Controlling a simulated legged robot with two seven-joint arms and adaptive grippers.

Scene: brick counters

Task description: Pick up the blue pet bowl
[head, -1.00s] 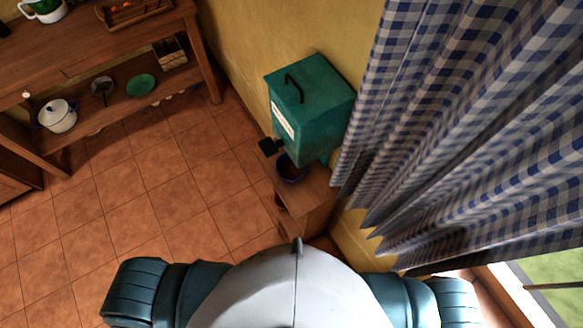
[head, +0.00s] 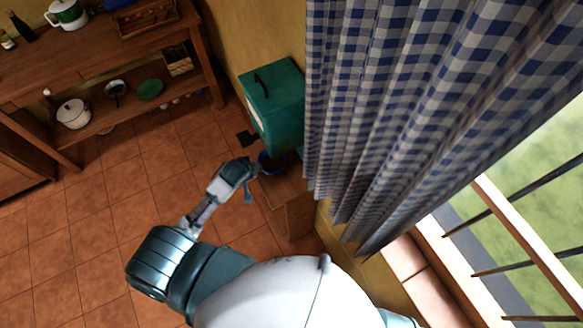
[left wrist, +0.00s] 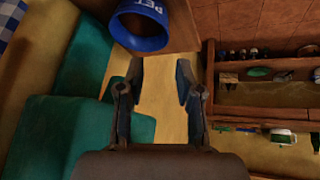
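The blue pet bowl (head: 270,164) sits on a small wooden stand (head: 284,192), tucked low against the green box. In the left wrist view, the bowl (left wrist: 141,28) is at the top with white lettering on its side. My left gripper (head: 251,170) is reached out close beside the bowl, to its left in the head view. In the left wrist view its two fingers (left wrist: 159,72) are apart with nothing between them, and the bowl lies just beyond the tips. My right gripper is not in view.
The green box (head: 272,102) with a black handle stands over the back of the stand. A checkered curtain (head: 400,100) hangs to its right, beside a barred window. A wooden shelf table (head: 100,70) with dishes stands at the left. Tiled floor (head: 90,215) is open between.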

